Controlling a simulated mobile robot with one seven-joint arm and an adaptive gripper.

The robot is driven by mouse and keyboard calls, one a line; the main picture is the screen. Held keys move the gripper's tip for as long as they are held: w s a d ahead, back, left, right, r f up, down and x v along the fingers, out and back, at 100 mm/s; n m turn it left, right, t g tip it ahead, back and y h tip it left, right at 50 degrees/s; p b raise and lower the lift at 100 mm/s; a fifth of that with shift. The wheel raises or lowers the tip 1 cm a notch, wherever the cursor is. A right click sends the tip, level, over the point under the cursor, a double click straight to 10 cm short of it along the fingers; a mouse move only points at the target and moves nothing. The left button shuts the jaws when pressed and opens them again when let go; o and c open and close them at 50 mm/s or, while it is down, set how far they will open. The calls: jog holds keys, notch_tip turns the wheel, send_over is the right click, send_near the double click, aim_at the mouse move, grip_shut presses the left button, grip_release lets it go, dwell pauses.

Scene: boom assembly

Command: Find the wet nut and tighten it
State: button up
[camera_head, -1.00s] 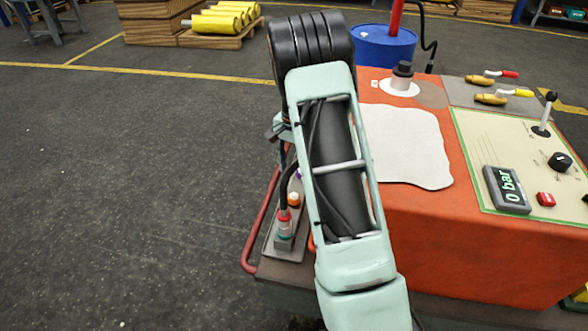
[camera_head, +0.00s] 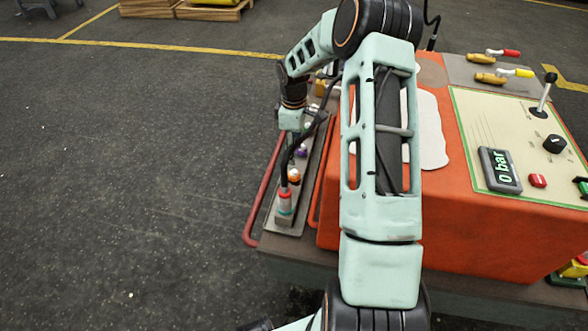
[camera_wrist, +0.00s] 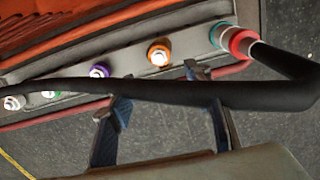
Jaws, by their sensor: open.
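A row of colour-ringed fittings stands on a grey plate (camera_head: 306,180) at the machine's left side. The red fitting (camera_head: 284,194) carries a black hose and also shows in the wrist view (camera_wrist: 240,42). In that view the orange fitting (camera_wrist: 158,52), purple fitting (camera_wrist: 99,72), a green one (camera_wrist: 50,93) and a white one (camera_wrist: 13,102) follow to the left. No wetness can be made out. My gripper (camera_wrist: 158,90) is open, its two fingers apart below the orange and purple fittings. The black hose (camera_wrist: 260,95) crosses the view at the fingers; contact cannot be told.
The orange machine (camera_head: 400,235) has a control panel with a "0 bar" display (camera_head: 499,170), lever and knob. A red rail (camera_head: 262,190) runs along the plate's outer side. The grey floor (camera_head: 130,180) at left is clear.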

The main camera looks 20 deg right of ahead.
aim_at(294, 174)
jog(key=shift+n, duration=0.5)
notch_tip(294, 174, down, 11)
jog(key=b, duration=0.3)
jog(key=shift+w+r, duration=0.1)
jog(key=shift+w, duration=0.05)
jog(key=c, duration=1.1)
jog(key=shift+c, duration=0.2)
